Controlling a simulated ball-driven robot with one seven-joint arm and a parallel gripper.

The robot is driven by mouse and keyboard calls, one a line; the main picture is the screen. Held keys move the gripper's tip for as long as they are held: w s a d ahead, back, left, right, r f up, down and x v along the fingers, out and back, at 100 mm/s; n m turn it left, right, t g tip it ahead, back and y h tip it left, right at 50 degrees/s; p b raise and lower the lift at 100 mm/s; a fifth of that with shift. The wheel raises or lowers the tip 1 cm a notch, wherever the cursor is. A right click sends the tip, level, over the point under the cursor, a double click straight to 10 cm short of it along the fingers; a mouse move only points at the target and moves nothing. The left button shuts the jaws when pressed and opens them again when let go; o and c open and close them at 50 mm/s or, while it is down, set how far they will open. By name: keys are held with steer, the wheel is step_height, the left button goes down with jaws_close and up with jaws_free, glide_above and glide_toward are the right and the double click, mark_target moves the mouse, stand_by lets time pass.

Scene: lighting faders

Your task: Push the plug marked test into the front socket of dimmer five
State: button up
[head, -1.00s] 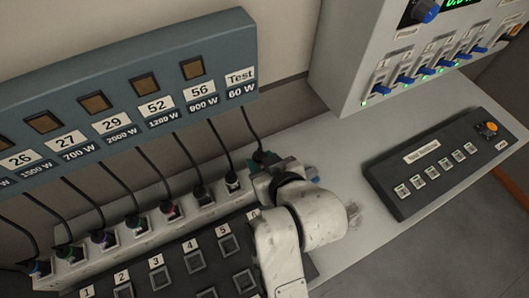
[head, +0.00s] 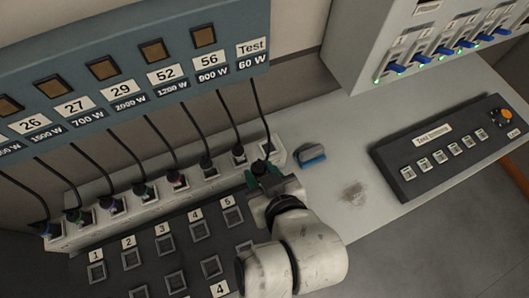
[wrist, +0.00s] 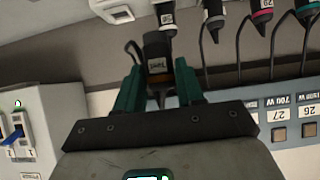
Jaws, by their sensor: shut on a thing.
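My gripper (head: 264,174) has teal fingers and is shut on the test plug (wrist: 157,52), a dark plug with a "Test" label, seen in the wrist view between the fingertips (wrist: 158,75). In the head view the plug (head: 259,167) shows as a dark bit at the fingers, its cable rising to the "Test 60 W" label (head: 251,55). In the wrist view it sits apart from an empty white holder (wrist: 112,11). The dimmer panel (head: 185,228) lies in front; a square socket (head: 233,217) sits under the number 5. My arm hides part of the panel.
Several other corded plugs (head: 177,181) stand in the light holder row on the left. A blue and grey block (head: 312,155) lies right of my gripper. A dark button box (head: 445,150) and a fader console (head: 440,45) are further right.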

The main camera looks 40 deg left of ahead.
steer(key=s+d, duration=0.8)
steer(key=s, duration=0.5)
steer(key=shift+d, duration=0.15)
stand_by(0.6)
steer(key=shift+f, duration=0.1)
stand_by(0.4)
steer(key=shift+f+b, duration=2.95)
steer(key=shift+f, duration=1.45)
steer(key=shift+f, duration=0.4)
steer(key=shift+f+b, duration=0.25)
steer(key=shift+b, duration=0.1)
steer(key=shift+f, duration=0.35)
steer(key=shift+f, duration=0.8)
